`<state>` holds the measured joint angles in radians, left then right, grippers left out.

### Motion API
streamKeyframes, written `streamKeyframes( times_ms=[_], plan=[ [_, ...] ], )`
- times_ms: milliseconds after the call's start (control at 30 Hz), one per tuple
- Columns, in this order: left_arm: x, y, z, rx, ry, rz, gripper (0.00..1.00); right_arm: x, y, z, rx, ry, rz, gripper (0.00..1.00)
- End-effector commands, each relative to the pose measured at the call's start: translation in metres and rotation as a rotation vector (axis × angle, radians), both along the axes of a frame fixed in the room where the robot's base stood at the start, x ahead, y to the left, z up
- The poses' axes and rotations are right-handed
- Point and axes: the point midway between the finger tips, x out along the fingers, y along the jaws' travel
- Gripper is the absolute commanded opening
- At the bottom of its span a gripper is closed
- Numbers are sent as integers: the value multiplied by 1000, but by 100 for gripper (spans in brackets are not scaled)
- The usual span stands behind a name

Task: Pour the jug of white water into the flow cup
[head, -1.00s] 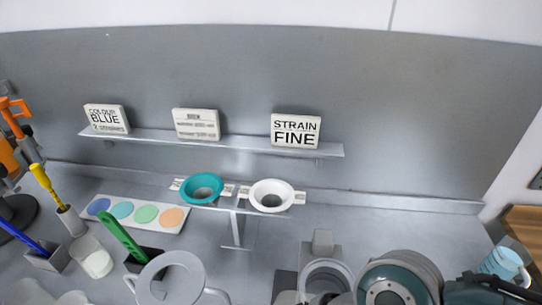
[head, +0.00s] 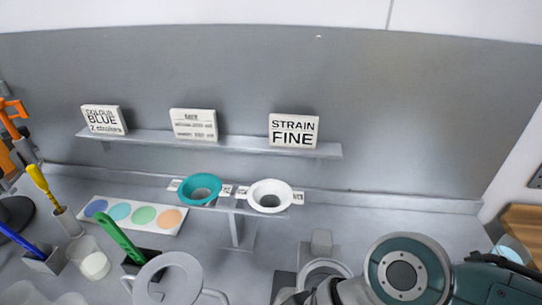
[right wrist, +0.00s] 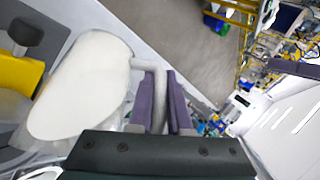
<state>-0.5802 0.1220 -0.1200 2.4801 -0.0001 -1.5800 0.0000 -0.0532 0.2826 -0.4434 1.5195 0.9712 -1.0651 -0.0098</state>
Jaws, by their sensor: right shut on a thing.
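In the right wrist view my right gripper (right wrist: 161,100) has its purple fingers shut on the clear handle of a jug (right wrist: 138,65). The jug holds white water (right wrist: 85,88), a broad white surface to the left of the fingers. In the head view my right arm reaches in at the lower right; its gripper and the held jug are not clear there. A grey round-rimmed cup (head: 325,268) with a block behind it stands at the bottom centre, partly behind my arm. I cannot tell for sure that it is the flow cup. My left gripper is out of view.
A teal strainer (head: 200,188) and a white strainer (head: 268,190) sit on a stand. A grey handled vessel (head: 168,278) and a beaker with white liquid (head: 95,264) stand lower left. A card (head: 294,131) on the shelf reads STRAIN FINE.

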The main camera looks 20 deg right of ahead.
Motion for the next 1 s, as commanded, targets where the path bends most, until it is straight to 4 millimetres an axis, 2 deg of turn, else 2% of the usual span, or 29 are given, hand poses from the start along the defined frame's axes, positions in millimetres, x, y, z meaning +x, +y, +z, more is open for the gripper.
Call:
streamKeyframes(
  times_ms=[1000],
  plan=[
    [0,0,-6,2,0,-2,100,3,-4,13,78,40,0,0]
  ],
)
